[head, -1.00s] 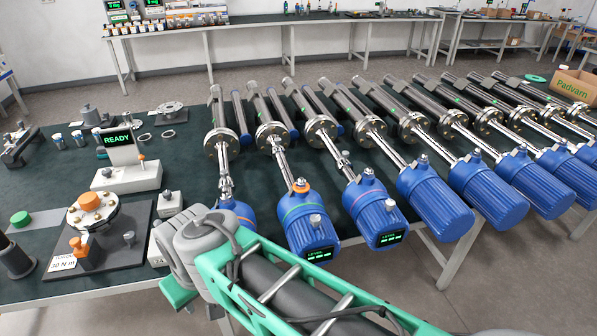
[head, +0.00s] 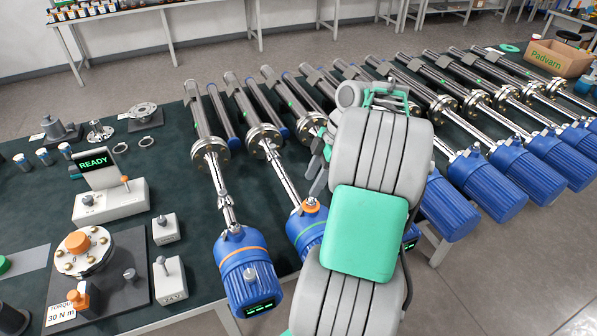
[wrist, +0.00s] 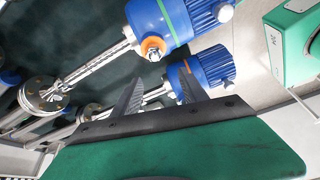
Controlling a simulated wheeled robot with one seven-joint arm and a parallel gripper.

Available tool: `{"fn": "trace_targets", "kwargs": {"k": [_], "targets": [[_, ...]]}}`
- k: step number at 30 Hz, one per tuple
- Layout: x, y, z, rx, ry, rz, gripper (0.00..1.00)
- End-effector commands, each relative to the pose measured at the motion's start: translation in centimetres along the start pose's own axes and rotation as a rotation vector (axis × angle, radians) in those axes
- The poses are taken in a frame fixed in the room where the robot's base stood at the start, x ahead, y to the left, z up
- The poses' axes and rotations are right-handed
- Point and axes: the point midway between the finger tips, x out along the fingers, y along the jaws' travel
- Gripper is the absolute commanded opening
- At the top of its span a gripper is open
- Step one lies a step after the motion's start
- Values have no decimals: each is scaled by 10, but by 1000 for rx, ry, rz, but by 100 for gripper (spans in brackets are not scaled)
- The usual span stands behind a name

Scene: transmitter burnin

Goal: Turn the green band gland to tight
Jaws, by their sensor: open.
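The green band transmitter is a blue housing (head: 303,241) with a thin green band, left of my arm in the head view. Its gland (head: 311,206), a metal fitting with an orange ring, is at the neck end. In the wrist view the same gland (wrist: 153,48) shows at upper centre, on the housing (wrist: 196,12) with the pale green band. My gripper (wrist: 160,90) is open and empty. Its two ribbed fingers are apart and point towards the gland without visibly touching it. In the head view my arm hides most of the gripper and part of the transmitter.
The orange band transmitter (head: 244,272) lies close on the left. More blue transmitters (head: 487,186) lie to the right in a tight row. A READY display box (head: 110,200) and a torque fixture (head: 84,250) with a 30 N m label stand at left.

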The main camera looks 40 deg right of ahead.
Motion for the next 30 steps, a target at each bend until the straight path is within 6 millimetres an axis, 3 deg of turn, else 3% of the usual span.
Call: {"fn": "trace_targets", "kwargs": {"k": [1, 4, 12, 18, 26, 30], "targets": [[-8, 0, 18, -35, 12, -1, 51], [-7, -1, 34, -89, 22, -3, 51], [41, -1, 33, -96, 24, -4, 51], [65, 0, 32, -94, 22, -2, 51], [68, 0, 32, -94, 21, -1, 51], [68, 0, 32, -94, 21, -1, 40]]}}
